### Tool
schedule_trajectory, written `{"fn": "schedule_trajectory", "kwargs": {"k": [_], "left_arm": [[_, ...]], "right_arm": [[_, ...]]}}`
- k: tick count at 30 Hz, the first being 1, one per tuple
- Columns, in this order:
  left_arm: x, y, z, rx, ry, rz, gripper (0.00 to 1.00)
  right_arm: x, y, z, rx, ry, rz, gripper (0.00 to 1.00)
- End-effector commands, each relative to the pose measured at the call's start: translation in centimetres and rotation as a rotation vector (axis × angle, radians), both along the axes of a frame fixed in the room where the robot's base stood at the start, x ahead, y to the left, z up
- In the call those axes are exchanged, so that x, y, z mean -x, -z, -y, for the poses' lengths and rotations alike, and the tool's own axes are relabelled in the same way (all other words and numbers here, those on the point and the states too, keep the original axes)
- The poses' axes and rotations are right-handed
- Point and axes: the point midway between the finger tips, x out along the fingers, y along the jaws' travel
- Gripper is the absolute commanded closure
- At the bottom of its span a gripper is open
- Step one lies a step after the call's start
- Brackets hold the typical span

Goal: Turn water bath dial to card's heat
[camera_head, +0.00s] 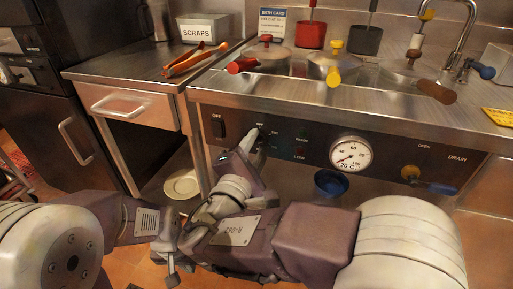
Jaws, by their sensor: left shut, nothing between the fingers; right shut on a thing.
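The water bath's front panel (399,150) runs below a steel counter. My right gripper (257,142) reaches the panel left of centre and is shut on the dial, which is mostly hidden behind the fingers. Small setting labels, one reading LOW (300,156), lie around it; where the dial points cannot be told. A round white gauge (351,154) reads about 20 C. The bath card (271,22) stands at the back of the counter; its lower line is too small to read surely. My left gripper (171,270) is shut and empty, low in front of the cabinet.
A rocker switch (220,130) sits left of the dial, a drain valve with a blue handle (442,187) at right. A blue bowl (331,183) and pale plate (181,184) are below.

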Motion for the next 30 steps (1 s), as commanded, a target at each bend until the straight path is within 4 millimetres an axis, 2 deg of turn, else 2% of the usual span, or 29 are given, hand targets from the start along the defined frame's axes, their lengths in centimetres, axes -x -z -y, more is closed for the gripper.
{"fn": "schedule_trajectory", "kwargs": {"k": [9,10,12,23,26,30], "left_arm": [[0.0,0.0,0.0,0.0,0.0,0.0,1.0],[0.0,0.0,0.0,0.0,0.0,0.0,1.0],[0.0,0.0,0.0,0.0,0.0,0.0,1.0],[0.0,-0.2,0.0,0.0,0.0,0.0,1.0],[0.0,-0.9,0.0,0.0,0.0,0.0,1.0],[0.0,-2.3,0.0,0.0,0.0,0.0,1.0]], "right_arm": [[0.0,0.0,0.0,0.0,0.0,-0.001,1.0],[0.0,0.0,0.0,0.0,0.0,-0.001,0.62],[0.0,0.0,0.0,0.0,0.0,-0.001,0.45],[0.3,-0.1,-0.2,0.001,-0.002,-0.001,0.45],[1.7,-0.3,-0.7,0.003,-0.005,-0.002,0.45],[4.8,-0.4,-1.7,0.005,-0.007,-0.001,0.45]]}}
